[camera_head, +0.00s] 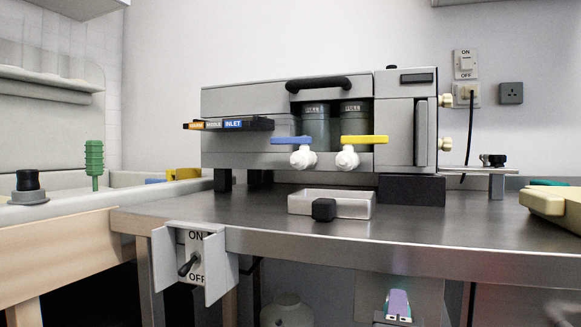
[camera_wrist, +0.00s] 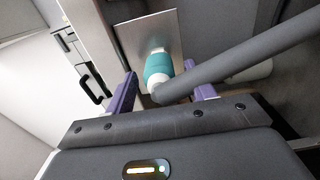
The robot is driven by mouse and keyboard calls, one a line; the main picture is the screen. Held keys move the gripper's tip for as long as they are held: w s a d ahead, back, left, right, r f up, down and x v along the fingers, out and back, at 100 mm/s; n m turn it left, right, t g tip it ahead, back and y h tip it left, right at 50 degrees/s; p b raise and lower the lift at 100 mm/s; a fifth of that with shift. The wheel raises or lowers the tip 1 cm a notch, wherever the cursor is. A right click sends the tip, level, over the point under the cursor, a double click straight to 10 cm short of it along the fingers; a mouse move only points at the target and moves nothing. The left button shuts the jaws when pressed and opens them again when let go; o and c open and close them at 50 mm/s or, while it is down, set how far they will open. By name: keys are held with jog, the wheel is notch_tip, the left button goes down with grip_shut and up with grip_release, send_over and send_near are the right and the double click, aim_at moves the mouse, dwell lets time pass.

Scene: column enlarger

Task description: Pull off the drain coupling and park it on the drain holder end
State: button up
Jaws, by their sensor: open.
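In the wrist view, a teal coupling (camera_wrist: 158,66) with a white collar (camera_wrist: 160,83) sits against a pale metal plate (camera_wrist: 136,38). A thick grey hose (camera_wrist: 245,62) runs from it to the upper right. I take this to be the drain coupling. My gripper (camera_wrist: 163,90) is open, with one purple finger on each side of the collar and hose end. I cannot tell whether either finger touches. In the head view, my gripper (camera_head: 398,303) shows low under the bench edge; the coupling is not clear there. I cannot identify the drain holder end for certain.
The metal bench (camera_head: 430,225) carries a grey machine (camera_head: 245,100) with blue and yellow levers and a white tray (camera_head: 350,203). A switch box (camera_head: 193,256) with side guards juts from the front edge. A pale container (camera_head: 287,310) stands below. A wooden-fronted sink unit is left.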

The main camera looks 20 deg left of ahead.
jog(key=shift+s+a, duration=0.1)
jog(key=shift+s, duration=1.65)
jog(key=shift+s, duration=0.1)
jog(key=s, duration=0.7)
jog(key=w+d+f+m+g+y, duration=0.1)
jog(key=d+f+m+g, duration=0.6)
jog(key=f, duration=0.4)
jog(key=w+d+f+m+g, duration=0.1)
jog(key=d+f+m+g, duration=0.4)
jog(key=d+f+m, duration=0.5)
notch_tip(320, 180, up, 11)
jog(key=a+p, duration=0.2)
jog(key=p, duration=1.1)
jog(key=shift+y, duration=0.3)
jog(key=shift+a, duration=0.1)
